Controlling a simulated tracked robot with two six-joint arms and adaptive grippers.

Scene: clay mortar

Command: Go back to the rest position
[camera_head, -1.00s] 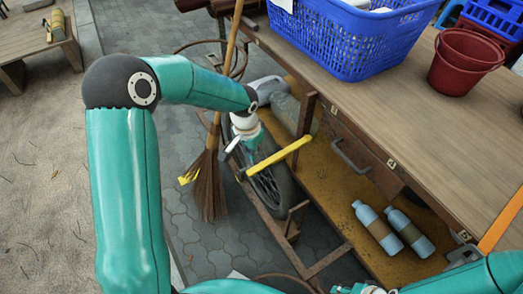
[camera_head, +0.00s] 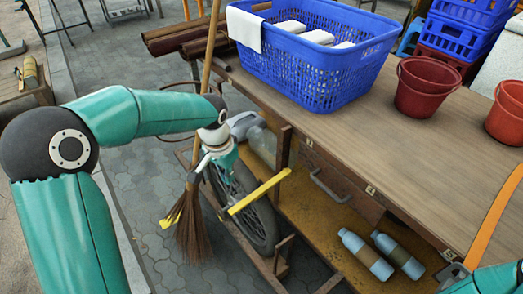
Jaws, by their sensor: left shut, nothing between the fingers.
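My left arm comes in from the left, bends at a dark elbow joint and reaches toward the cart. My left gripper (camera_head: 201,168) hangs down from the wrist beside the cart's wheel (camera_head: 243,205), near the broom (camera_head: 192,222). Its fingers are small in the picture; it is shut and holds nothing.
A wooden cart top (camera_head: 400,140) carries a blue basket (camera_head: 310,70) with white cloths and red buckets (camera_head: 424,88). Two bottles (camera_head: 366,254) lie on the shelf below. A yellow bar (camera_head: 260,191) juts out near the wheel. Paving left of the broom is open.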

